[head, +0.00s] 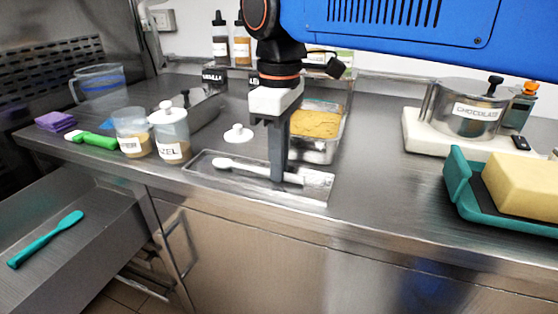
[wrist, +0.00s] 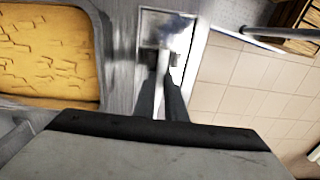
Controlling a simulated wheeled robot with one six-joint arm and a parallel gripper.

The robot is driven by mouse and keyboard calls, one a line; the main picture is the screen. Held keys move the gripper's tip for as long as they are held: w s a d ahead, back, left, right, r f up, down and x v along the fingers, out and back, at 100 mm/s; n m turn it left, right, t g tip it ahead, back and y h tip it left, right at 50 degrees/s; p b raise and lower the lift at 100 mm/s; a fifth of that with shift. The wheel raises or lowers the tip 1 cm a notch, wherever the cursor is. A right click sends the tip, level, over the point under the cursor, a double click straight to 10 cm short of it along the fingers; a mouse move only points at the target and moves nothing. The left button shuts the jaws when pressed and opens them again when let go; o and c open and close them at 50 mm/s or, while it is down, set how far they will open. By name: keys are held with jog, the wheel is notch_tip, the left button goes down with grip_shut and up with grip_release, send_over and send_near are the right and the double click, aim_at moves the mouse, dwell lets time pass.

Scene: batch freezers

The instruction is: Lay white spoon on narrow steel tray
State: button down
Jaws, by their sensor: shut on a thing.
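The white spoon (head: 240,168) lies lengthwise over the narrow steel tray (head: 200,163) near the counter's front edge. My gripper (head: 277,178) points down over the tray and is shut on the spoon's handle. In the wrist view, the spoon (wrist: 163,65) runs up from between the fingers of my gripper (wrist: 161,105), with the tray (wrist: 150,20) beneath it. The spoon is very low, inside the tray's outline; I cannot tell whether it touches the tray floor. My fingers hide part of the handle.
A pan of yellow-orange food (head: 316,124) stands just behind the tray. A scale with a chocolate pot (head: 470,110) and a teal tray (head: 458,185) are to the right. A teal spatula (head: 45,240) lies on a lower surface.

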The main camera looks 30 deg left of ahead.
jog(key=shift+f, duration=0.15)
jog(key=c, duration=1.8)
grip_release()
notch_tip(320, 180, up, 12)
jog(key=shift+w+r, duration=0.15)
